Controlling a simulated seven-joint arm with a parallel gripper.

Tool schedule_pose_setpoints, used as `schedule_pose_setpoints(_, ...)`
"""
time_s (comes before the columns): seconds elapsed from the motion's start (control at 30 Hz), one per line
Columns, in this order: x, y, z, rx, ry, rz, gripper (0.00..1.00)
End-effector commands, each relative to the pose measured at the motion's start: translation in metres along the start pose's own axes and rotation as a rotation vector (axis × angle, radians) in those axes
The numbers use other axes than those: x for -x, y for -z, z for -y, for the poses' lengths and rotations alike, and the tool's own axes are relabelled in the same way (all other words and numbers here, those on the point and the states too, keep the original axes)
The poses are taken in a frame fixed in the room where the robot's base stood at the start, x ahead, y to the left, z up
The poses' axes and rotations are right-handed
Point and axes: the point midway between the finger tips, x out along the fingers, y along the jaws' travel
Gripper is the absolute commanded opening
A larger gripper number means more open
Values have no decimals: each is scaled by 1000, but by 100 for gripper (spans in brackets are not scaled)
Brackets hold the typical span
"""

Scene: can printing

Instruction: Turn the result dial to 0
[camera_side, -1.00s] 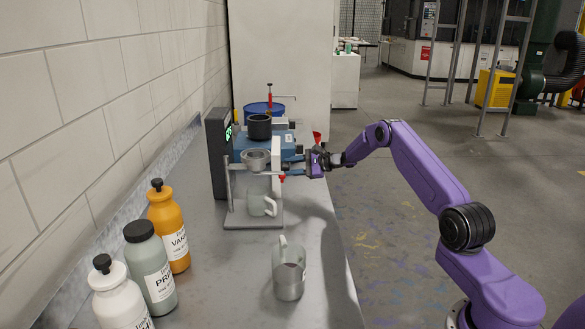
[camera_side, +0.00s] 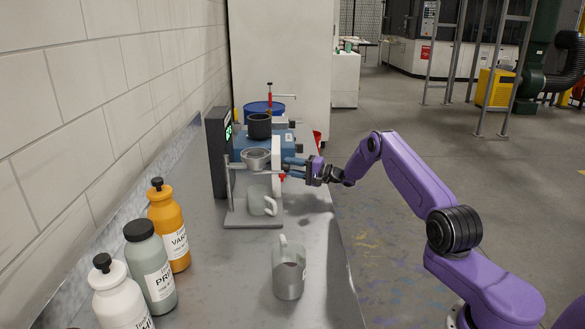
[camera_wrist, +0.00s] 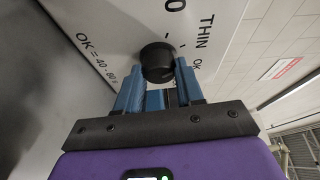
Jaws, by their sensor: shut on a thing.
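The result dial (camera_wrist: 157,62) is a black round knob on a white panel (camera_wrist: 110,22) in the wrist view. The panel has printed marks, among them "THIN", "OK = 40 - 60 s" and part of a 0. My gripper (camera_wrist: 160,80) has its blue fingers closed on the dial, one on each side. Which mark the dial points to cannot be read. In the side view, my gripper (camera_side: 292,168) reaches from the right to the panel (camera_side: 276,158), which shows nearly edge-on, and the dial is hidden there.
Left of the panel, a metal cup (camera_side: 256,158) is held above a mug (camera_side: 262,201) on a grey stand. Another mug (camera_side: 289,272) stands nearer on the bench. Several bottles, one orange (camera_side: 168,228), line the wall side. The floor right of the bench is open.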

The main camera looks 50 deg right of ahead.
Motion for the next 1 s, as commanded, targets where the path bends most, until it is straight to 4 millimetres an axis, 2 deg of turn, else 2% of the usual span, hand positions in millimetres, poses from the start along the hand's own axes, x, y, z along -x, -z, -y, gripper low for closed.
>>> schedule_pose_setpoints(0.5,1,1,-4,401,166,1,6)
schedule_pose_setpoints(1.0,1,1,-4,551,227,2,6)
